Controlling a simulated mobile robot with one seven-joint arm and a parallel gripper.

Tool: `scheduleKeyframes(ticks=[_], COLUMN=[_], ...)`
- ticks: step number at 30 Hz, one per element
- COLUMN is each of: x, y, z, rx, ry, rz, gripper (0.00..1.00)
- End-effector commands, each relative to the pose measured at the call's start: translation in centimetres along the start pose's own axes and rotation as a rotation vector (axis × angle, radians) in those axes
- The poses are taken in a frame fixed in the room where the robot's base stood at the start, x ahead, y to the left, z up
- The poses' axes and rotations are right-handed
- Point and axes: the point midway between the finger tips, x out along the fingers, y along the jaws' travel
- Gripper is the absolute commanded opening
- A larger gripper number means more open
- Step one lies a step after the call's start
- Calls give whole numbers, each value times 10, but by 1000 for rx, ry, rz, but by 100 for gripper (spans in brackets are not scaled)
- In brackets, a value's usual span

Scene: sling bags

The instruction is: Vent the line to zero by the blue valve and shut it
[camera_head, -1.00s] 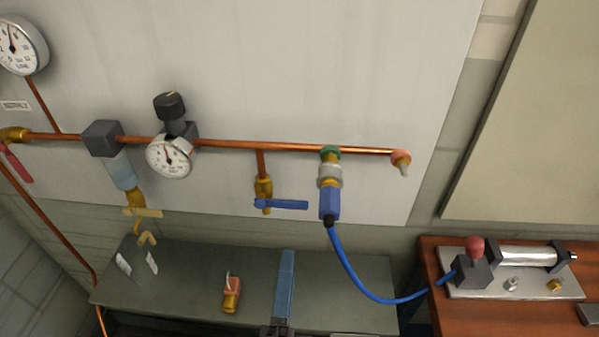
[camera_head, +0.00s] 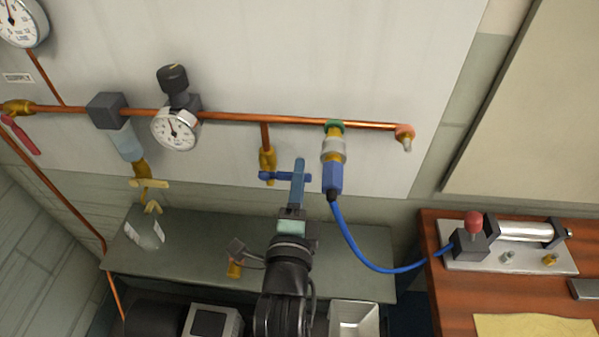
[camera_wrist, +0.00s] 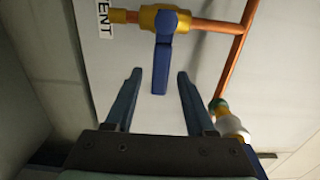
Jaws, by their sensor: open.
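The blue valve has a brass body (camera_head: 267,160) on a short copper drop pipe, with a blue lever (camera_head: 279,176) lying across that pipe and pointing right. My gripper (camera_head: 299,163) is in front of the lever's right part, with its fingers pointing at the panel. In the wrist view the lever (camera_wrist: 160,68) reaches between my two open fingers, with a gap on each side and no visible contact. A VENT label (camera_wrist: 104,18) stands beside the valve. The small gauge (camera_head: 176,129) on the line has its needle near upright; its reading is too small to tell.
A blue hose hangs from a coupling (camera_head: 333,152) just right of my gripper and runs to a fixture (camera_head: 470,246) on the wooden bench. A red lever (camera_head: 25,138) is far left. A grey shelf (camera_head: 350,250) lies below, with a brass fitting (camera_head: 234,268).

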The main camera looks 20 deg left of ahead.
Motion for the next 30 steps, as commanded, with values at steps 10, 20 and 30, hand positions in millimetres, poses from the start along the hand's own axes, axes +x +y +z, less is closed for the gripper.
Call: scheduleKeyframes(ticks=[10,20,30], x=[14,13,13], y=[0,0,0], z=[0,0,0], rx=[0,0,0], ry=[0,0,0], rz=[0,0,0], gripper=[55,21,0])
